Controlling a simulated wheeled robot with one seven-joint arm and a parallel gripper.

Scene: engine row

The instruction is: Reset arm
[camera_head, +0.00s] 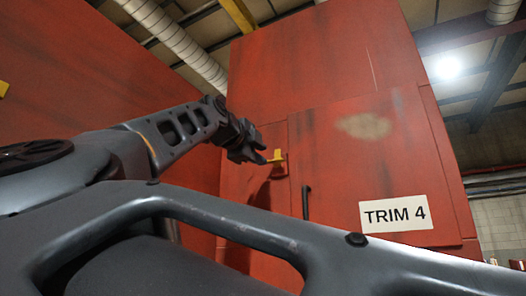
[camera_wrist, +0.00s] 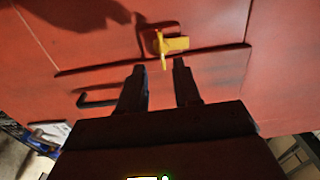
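My gripper (camera_head: 260,157) is at the end of my raised arm, in front of a large red cabinet (camera_head: 330,70). In the wrist view its two dark fingers (camera_wrist: 160,75) stand apart with nothing between them. A yellow latch or handle (camera_head: 277,155) on the cabinet lies just beyond the fingertips. It also shows in the wrist view (camera_wrist: 170,44), ahead of the gap between the fingers. Whether the fingertips touch it I cannot tell, but they appear apart from it.
A black door handle (camera_head: 306,202) and a white "TRIM 4" sign (camera_head: 395,214) are on the cabinet front. Another red panel (camera_head: 80,70) rises at the left, close to my arm. Pipes (camera_head: 175,40) and beams run overhead. Open space shows at the far right.

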